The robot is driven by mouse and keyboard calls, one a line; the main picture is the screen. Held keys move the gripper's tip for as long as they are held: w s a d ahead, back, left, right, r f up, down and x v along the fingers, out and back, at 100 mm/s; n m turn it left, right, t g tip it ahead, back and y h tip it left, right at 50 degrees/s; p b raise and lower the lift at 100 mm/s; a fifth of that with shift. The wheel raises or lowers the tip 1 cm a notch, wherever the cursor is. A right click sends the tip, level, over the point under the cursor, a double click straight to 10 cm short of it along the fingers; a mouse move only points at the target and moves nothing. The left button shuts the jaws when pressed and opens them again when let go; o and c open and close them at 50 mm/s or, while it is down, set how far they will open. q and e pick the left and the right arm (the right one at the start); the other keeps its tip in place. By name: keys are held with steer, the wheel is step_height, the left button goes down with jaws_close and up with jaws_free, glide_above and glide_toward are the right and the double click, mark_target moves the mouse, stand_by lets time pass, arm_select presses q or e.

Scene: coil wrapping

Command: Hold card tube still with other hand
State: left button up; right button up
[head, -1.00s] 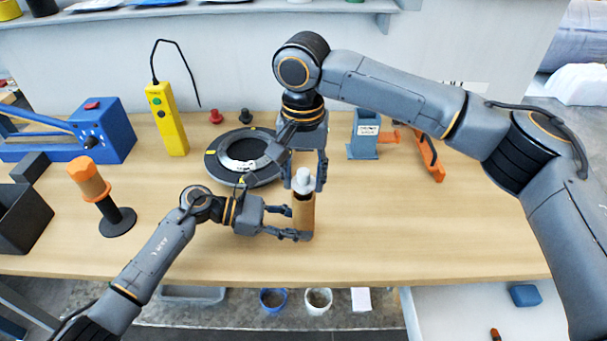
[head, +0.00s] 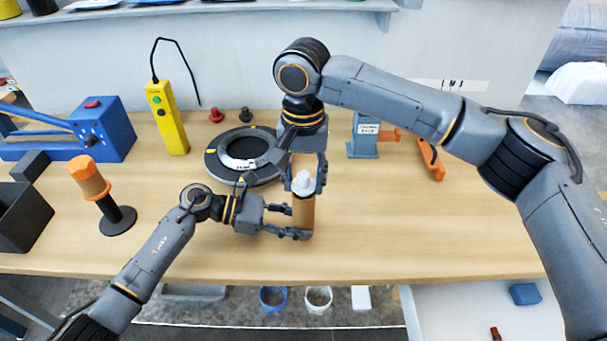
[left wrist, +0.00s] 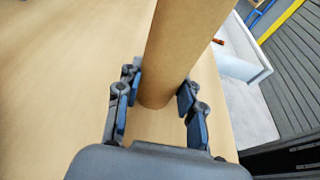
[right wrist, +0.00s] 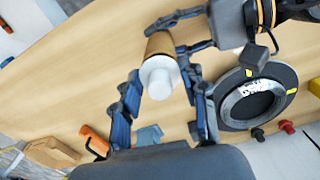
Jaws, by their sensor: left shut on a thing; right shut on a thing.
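The brown card tube (head: 303,213) stands upright on the bench near its front edge. My left gripper (head: 302,220) is shut around its lower part, one finger on each side; this also shows in the left wrist view (left wrist: 160,95). A white plug (head: 303,183) sits at the top of the tube. My right gripper (head: 304,177) points down from above and is shut on the plug. In the right wrist view the plug (right wrist: 158,80) is between the fingers, with the tube behind it. How far the plug is in the tube cannot be told.
A black ring-shaped fixture (head: 215,168) lies just left behind the tube. An orange-topped post (head: 90,180), a yellow pendant (head: 167,120) and a blue machine (head: 105,130) stand to the left. A grey-blue stand (head: 362,140) is behind right. The bench right of the tube is clear.

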mark_target(303, 174)
steer(key=shift+f, duration=0.45)
steer(key=o, duration=0.9)
steer(key=shift+f, duration=0.1)
step_height(303, 174, up, 12)
steer(key=shift+r, duration=0.1)
arm_select(q)
steer(key=o, duration=0.9)
steer(key=shift+o, duration=0.2)
